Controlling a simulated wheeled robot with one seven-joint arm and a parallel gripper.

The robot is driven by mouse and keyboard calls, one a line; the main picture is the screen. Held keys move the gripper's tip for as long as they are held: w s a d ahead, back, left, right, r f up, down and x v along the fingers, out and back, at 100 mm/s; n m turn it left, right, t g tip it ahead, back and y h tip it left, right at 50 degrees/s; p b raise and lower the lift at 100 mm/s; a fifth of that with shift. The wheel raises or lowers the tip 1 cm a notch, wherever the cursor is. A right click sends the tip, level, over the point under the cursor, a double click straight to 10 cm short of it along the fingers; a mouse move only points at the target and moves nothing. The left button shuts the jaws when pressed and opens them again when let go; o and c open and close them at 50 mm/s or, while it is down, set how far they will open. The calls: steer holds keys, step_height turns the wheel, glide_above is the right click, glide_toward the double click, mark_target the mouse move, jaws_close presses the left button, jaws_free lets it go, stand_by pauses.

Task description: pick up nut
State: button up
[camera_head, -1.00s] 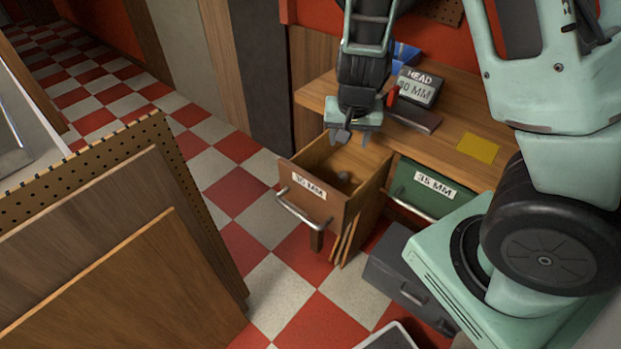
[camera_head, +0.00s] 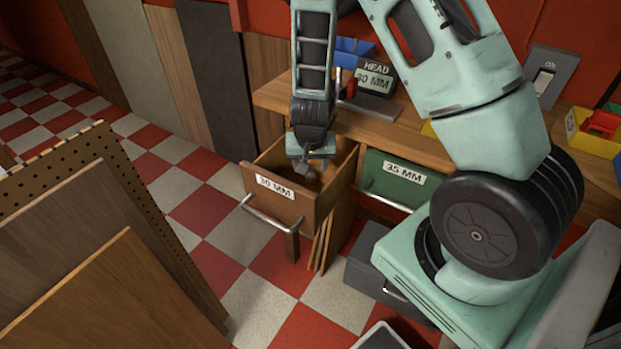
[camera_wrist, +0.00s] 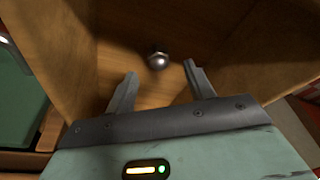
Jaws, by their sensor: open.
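The nut (camera_wrist: 158,60) is a small, shiny grey metal piece on the wooden floor of an open drawer. My gripper (camera_wrist: 160,82) is open and empty, pointing down into the drawer. In the wrist view the nut lies just beyond the fingertips, about midway between them, and apart from both. In the head view my gripper (camera_head: 309,168) is inside the open drawer, whose front (camera_head: 277,200) is labelled 30 MM. There my gripper hides the nut.
Drawer walls stand close around my gripper. A green drawer (camera_head: 400,179) labelled 35 MM is shut to the right. The bench top (camera_head: 420,142) above holds a sign (camera_head: 375,76) reading HEAD 30 MM. Wooden panels (camera_head: 95,270) lean at the left.

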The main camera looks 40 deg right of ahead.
mark_target(310, 172)
steer(key=x, duration=0.4)
steer(key=shift+f, duration=0.15)
steer(key=c, duration=1.1)
